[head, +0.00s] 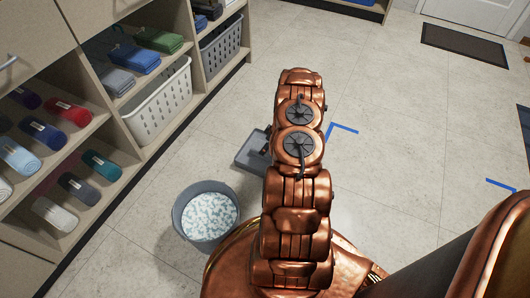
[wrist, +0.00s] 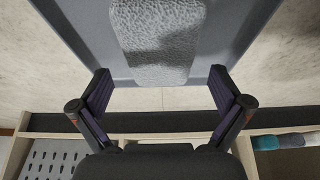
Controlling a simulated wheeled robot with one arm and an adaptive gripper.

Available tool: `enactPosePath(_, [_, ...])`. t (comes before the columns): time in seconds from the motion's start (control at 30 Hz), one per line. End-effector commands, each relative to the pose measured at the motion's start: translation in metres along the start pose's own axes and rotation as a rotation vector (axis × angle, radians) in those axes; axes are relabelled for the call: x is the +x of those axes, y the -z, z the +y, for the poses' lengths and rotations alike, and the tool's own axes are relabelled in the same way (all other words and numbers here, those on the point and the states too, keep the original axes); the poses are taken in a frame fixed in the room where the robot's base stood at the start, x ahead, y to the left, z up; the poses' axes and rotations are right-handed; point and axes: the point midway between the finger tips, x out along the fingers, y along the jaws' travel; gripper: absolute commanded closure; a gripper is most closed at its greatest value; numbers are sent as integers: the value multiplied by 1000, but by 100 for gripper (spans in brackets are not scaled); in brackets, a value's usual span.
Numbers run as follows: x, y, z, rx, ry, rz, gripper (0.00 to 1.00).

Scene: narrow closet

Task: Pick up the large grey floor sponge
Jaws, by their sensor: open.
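The large grey floor sponge (wrist: 156,42) is a pale grey, textured block with rounded corners. It lies in a shallow grey tray (wrist: 72,35) at the top middle of the wrist view. The tray also shows on the floor in the head view (head: 247,157), partly behind my arm, where I cannot make out the sponge. My gripper (wrist: 160,85) is open and empty. In the wrist view its fingers stand to either side of the sponge's near end, with no visible contact. The sponge's far end is cut off by the frame.
A grey bucket (head: 178,210) with white and teal contents stands left of my arm. Shelves along the left hold rolled towels (head: 68,112), folded towels and a white basket (head: 160,105). Blue tape (head: 343,127) marks the floor at right, which is mostly clear. A dark mat (head: 463,43) lies farther back.

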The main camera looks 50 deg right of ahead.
Motion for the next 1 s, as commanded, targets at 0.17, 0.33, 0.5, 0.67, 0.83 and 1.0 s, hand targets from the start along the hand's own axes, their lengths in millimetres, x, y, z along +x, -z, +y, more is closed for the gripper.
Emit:
enactPosePath(0.17, [29,-5,0,-1,1,-1,0])
enactPosePath(0.33, [38,-3,0,-1,0,0,0])
enactPosePath(0.5, [37,-3,0,0,0,0,0])
enactPosePath(0.67, [37,-3,0,0,0,0,16])
enactPosePath(0.83, [37,-3,0,0,0,0,33])
enactPosePath(1.0, [37,-3,0,0,0,0,41])
